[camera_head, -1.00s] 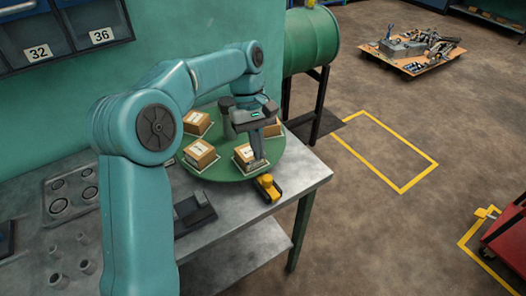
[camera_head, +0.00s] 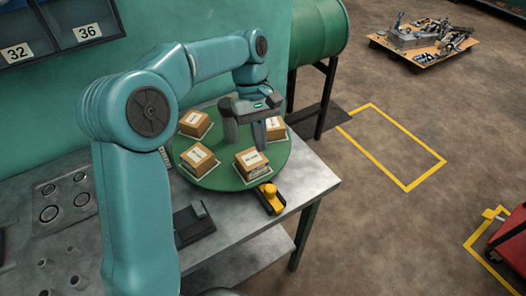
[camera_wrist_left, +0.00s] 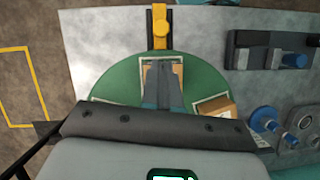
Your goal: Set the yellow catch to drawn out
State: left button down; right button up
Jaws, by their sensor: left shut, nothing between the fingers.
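The yellow catch (camera_head: 269,195) sits at the front edge of the round green turntable (camera_head: 225,181), on a dark and yellow mount on the bench. In the left wrist view the catch (camera_wrist_left: 162,30) is at the top centre, just beyond the turntable rim. My left gripper (camera_head: 259,145) is shut and empty above the turntable, behind the catch and apart from it. In the left wrist view its fingers (camera_wrist_left: 163,70) point toward the catch and cover part of a box. Whether the catch is in or drawn out is too small to tell. My right gripper is not in view.
Several brown boxes, including a front one (camera_head: 251,162), stand on the turntable. A dark fixture (camera_head: 193,222) lies on the grey bench (camera_head: 310,180) left of the catch. A green drum (camera_head: 318,30) stands behind. The floor at the right is mostly free.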

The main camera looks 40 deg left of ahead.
pick_arm(q)
send_over(265, 184)
notch_tip(265, 184, down, 8)
jog(key=shift+a+r, duration=0.1)
jog(key=shift+w+f, duration=0.15)
jog(key=shift+f, duration=0.3)
jog(key=shift+s+r, duration=0.1)
jog(key=shift+s, duration=0.1)
jog(key=shift+d, duration=0.2)
